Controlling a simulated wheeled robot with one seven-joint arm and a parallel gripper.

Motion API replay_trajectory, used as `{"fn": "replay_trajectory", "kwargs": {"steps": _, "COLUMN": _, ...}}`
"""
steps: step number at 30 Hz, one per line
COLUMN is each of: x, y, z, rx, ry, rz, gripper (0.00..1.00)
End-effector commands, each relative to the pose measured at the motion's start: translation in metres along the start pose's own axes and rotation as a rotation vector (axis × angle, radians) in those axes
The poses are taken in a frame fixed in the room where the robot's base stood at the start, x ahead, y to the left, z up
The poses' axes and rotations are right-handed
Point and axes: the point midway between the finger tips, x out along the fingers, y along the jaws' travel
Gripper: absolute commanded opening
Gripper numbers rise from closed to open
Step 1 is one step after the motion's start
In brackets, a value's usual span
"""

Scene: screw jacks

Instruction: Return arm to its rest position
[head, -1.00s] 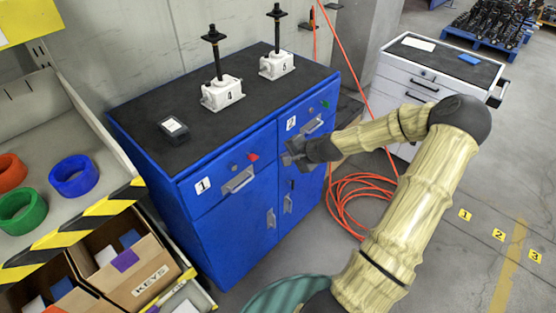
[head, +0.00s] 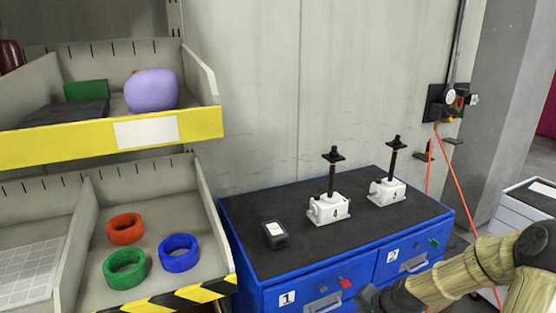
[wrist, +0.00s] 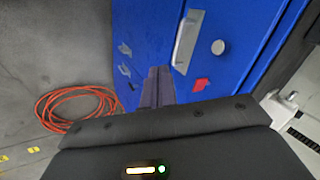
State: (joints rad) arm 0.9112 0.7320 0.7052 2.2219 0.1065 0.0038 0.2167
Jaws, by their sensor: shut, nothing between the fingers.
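My gripper (head: 372,299) shows at the lower edge of the head view, in front of the blue cabinet (head: 262,297), with my arm coming in from the right. In the wrist view its fingers (wrist: 157,87) are together with nothing between them, close to the cabinet front (wrist: 145,25). A drawer handle (wrist: 188,40), a round grey knob and a red tab (wrist: 201,85) are near the fingers. I cannot tell whether the fingers touch the cabinet.
Two white screw jacks (head: 328,208) (head: 388,191) and a dark box (head: 275,235) stand on the cabinet top. Shelf bins (head: 107,285) with coloured rings are at left. An orange hose (wrist: 80,105) lies coiled on the floor. A white drawer unit (head: 520,215) is at right.

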Motion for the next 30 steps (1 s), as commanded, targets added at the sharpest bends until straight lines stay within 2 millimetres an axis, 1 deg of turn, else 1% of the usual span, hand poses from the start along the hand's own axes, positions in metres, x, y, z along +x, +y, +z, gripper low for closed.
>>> {"fn": "replay_trajectory", "kwargs": {"steps": 1, "x": -0.004, "y": -0.004, "z": 0.013, "rx": -0.073, "ry": -0.016, "rz": 0.043, "gripper": 0.0}}
{"fn": "replay_trajectory", "kwargs": {"steps": 3, "x": -0.011, "y": -0.006, "z": 0.03, "rx": -0.156, "ry": -0.037, "rz": 0.096, "gripper": 0.0}}
{"fn": "replay_trajectory", "kwargs": {"steps": 8, "x": -0.034, "y": -0.01, "z": 0.061, "rx": -0.329, "ry": -0.069, "rz": 0.202, "gripper": 0.0}}
{"fn": "replay_trajectory", "kwargs": {"steps": 15, "x": -0.079, "y": -0.018, "z": 0.101, "rx": -0.549, "ry": -0.089, "rz": 0.314, "gripper": 0.0}}
{"fn": "replay_trajectory", "kwargs": {"steps": 21, "x": -0.119, "y": -0.021, "z": 0.135, "rx": -0.694, "ry": -0.096, "rz": 0.357, "gripper": 0.0}}
{"fn": "replay_trajectory", "kwargs": {"steps": 25, "x": -0.136, "y": -0.02, "z": 0.149, "rx": -0.752, "ry": -0.101, "rz": 0.362, "gripper": 0.0}}
{"fn": "replay_trajectory", "kwargs": {"steps": 27, "x": -0.141, "y": -0.018, "z": 0.153, "rx": -0.765, "ry": -0.103, "rz": 0.362, "gripper": 0.0}}
{"fn": "replay_trajectory", "kwargs": {"steps": 30, "x": -0.143, "y": -0.018, "z": 0.155, "rx": -0.77, "ry": -0.107, "rz": 0.363, "gripper": 0.0}}
